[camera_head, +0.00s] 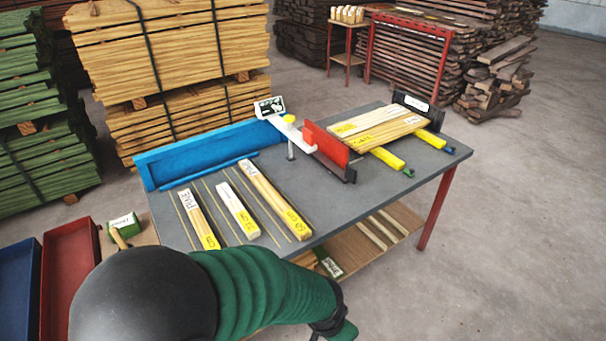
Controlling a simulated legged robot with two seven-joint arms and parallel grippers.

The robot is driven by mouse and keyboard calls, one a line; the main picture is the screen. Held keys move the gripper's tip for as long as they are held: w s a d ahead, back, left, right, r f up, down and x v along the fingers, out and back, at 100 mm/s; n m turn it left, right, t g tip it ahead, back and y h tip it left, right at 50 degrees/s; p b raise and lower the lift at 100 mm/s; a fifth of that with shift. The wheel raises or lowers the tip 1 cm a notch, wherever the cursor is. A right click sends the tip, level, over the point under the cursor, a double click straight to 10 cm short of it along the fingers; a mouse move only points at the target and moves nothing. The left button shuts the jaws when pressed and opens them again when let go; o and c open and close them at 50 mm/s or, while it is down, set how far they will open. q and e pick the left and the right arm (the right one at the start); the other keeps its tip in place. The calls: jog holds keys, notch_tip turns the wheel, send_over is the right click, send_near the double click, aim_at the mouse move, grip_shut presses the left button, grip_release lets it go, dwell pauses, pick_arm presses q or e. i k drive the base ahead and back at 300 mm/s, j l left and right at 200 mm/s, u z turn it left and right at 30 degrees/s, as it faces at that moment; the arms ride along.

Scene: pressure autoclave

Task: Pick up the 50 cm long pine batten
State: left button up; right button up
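Three pale pine battens lie apart, side by side, on the left part of the grey table (375,190). The right batten (268,190) has a yellow end label that seems to read 50. The middle batten (234,204) is shorter. The left batten (194,212) has a PINE label, and its near end is close to my green arm; its yellow label's number is not readable. No gripper fingers show. My green sleeved arm crosses the bottom of the picture in front of the table's near edge. No batten is seen held.
A blue fence (215,150) runs along the table's back left. A red stop (325,143) stands mid-table, left of pale boards (378,130) on yellow bars. Red and blue trays (70,262) lie at lower left. Timber stacks fill the back. The floor at right is clear.

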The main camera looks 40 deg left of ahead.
aim_at(297, 225)
jog(key=i+l+u, duration=0.1)
jog(key=i+u, duration=0.25)
jog(key=i+l+u, duration=0.15)
jog(key=i+u, duration=0.15)
jog(key=i+l+u, duration=0.35)
jog(key=i+j, duration=0.05)
jog(key=i, duration=0.05)
